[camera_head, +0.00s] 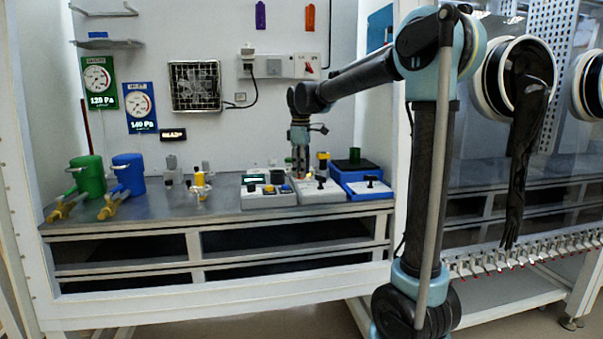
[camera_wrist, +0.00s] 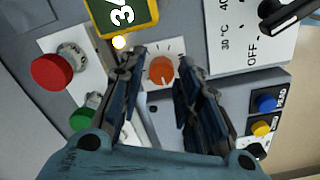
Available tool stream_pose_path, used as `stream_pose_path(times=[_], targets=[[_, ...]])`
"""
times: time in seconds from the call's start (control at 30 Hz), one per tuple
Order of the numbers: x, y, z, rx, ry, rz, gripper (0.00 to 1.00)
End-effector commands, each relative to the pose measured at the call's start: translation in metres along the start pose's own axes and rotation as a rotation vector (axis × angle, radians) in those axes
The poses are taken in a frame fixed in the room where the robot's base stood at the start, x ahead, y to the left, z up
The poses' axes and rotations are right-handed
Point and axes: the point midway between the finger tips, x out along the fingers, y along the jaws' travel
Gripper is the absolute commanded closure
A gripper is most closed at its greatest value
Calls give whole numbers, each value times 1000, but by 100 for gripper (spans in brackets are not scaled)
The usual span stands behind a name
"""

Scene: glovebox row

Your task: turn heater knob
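In the wrist view, a black knob (camera_wrist: 285,15) at the top right sits beside a white plate marked 30 °C, 40 and OFF. An orange round knob (camera_wrist: 162,71) on a white dial with tick marks lies between the fingertips in the picture. My gripper (camera_wrist: 160,66) is open, with a finger on each side of the orange knob and gaps showing; I cannot tell its exact height above the panel. In the head view my gripper (camera_head: 300,172) points down over the grey control boxes (camera_head: 320,197), hiding part of them.
In the wrist view a red button (camera_wrist: 52,71), a yellow-framed display (camera_wrist: 124,14) and blue and yellow buttons (camera_wrist: 264,101) surround the dial. In the head view a blue box (camera_head: 368,187) with a green cylinder stands right; green (camera_head: 88,176) and blue (camera_head: 128,172) canisters stand left.

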Motion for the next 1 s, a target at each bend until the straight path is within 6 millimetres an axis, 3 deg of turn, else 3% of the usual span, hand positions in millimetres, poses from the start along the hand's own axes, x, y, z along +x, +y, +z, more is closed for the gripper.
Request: stream_pose_path(times=[0.53,0.7,1.0], targets=[[-92,2,0,0,0,0,69],[-107,2,0,0,0,0,69],[-111,2,0,0,0,0,69]])
